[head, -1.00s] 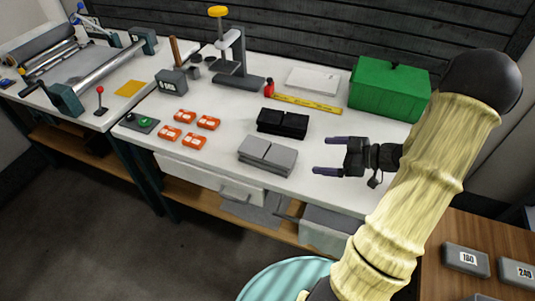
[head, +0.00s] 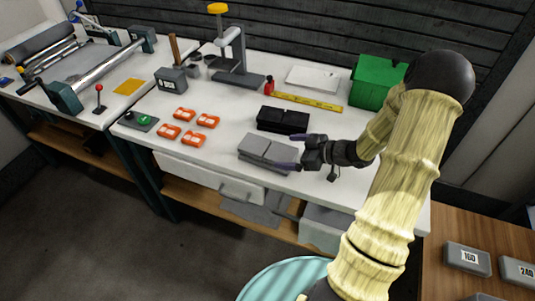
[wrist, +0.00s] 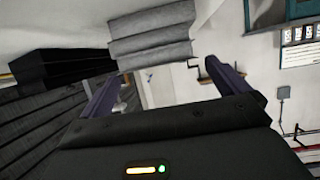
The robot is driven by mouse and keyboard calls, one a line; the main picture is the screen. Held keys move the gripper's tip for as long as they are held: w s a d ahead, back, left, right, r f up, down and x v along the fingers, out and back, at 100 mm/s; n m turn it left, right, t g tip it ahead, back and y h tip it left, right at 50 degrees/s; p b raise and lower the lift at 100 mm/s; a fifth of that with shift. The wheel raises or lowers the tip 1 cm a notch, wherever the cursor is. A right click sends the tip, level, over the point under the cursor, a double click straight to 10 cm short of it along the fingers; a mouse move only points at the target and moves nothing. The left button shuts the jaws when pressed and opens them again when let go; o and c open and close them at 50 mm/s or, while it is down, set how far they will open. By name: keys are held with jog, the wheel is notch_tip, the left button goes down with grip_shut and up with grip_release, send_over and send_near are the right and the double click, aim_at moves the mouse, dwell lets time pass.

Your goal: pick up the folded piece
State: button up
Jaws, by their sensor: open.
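A grey folded piece (head: 266,148) lies near the front edge of the white bench top; a black folded piece (head: 283,119) lies just behind it. My gripper (head: 293,151) is open and empty at the right end of the grey piece, its two purple fingers pointing left. In the head view the nearer finger overlaps the grey piece's right edge; I cannot tell whether it touches. In the wrist view the grey piece (wrist: 150,36) shows ahead, beyond and between the fingertips (wrist: 162,70), and the black piece (wrist: 70,66) is at the left.
Several orange items (head: 194,138) lie left on the white bench (head: 233,122). Behind stand a grey press (head: 232,60) and a green box (head: 374,82), partly hidden by my arm. A yellow ruler (head: 307,101) lies between. A teal round stool (head: 285,280) is in front.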

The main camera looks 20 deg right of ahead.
aim_at(272, 150)
jog(key=shift+w+a+f, duration=0.1)
jog(key=shift+w+a, duration=0.05)
jog(key=shift+a, duration=0.1)
jog(key=x, duration=0.5)
jog(key=shift+w+a, duration=0.1)
dwell(0.5)
jog(key=c, duration=1)
notch_tip(272, 150, up, 10)
jog(key=shift+r+p, duration=0.2)
jog(key=shift+p, duration=0.55)
